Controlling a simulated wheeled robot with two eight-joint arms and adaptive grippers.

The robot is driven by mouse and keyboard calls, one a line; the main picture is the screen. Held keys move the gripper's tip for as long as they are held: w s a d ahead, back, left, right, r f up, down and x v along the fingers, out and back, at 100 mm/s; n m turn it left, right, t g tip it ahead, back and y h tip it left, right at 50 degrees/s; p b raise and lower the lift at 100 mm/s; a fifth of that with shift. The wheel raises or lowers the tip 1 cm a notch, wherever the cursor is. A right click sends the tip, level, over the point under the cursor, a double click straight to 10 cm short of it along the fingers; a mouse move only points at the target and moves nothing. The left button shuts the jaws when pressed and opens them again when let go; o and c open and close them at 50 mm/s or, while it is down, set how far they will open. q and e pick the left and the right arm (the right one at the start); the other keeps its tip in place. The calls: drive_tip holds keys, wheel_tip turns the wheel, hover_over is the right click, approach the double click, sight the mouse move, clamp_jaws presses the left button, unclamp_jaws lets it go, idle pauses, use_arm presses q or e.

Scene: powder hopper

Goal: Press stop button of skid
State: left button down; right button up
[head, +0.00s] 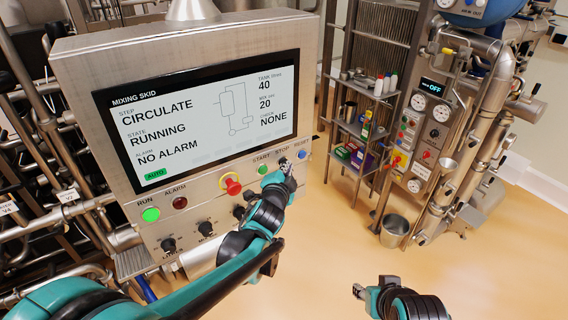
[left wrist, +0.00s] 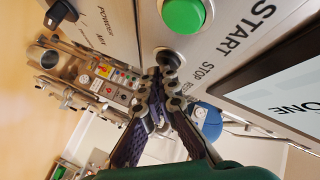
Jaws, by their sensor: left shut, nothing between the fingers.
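The mixing skid panel (head: 190,230) has a tilted screen showing CIRCULATE, RUNNING and NO ALARM. Below the screen, the STOP label (head: 282,151) sits between START and RESET. My left gripper (head: 287,167) is shut and empty, with its fingertips over the stop button's place in the head view. In the left wrist view the dark round stop button (left wrist: 168,58) shows just beyond the shut fingertips (left wrist: 160,78), which partly cover it. Whether they touch it I cannot tell. My right gripper (head: 373,287) hangs low at the right, away from the panel; its finger opening is unclear.
The green start button (head: 262,170) and blue reset button (head: 302,155) flank the fingers. A red emergency knob (head: 232,185) and lit green run lamp (head: 151,214) are further left. A shelf rack (head: 360,130) and hopper machine stand behind; open floor lies at right.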

use_arm(q)
drive_tip(key=shift+w+a, duration=0.15)
idle(0.6)
drive_tip(key=shift+s+d, duration=0.45)
drive_tip(key=shift+s, duration=0.2)
drive_tip(key=shift+s+d, duration=0.75)
drive_tip(key=shift+s, duration=0.3)
drive_tip(key=shift+s+d, duration=0.75)
drive_tip(key=shift+s, duration=0.25)
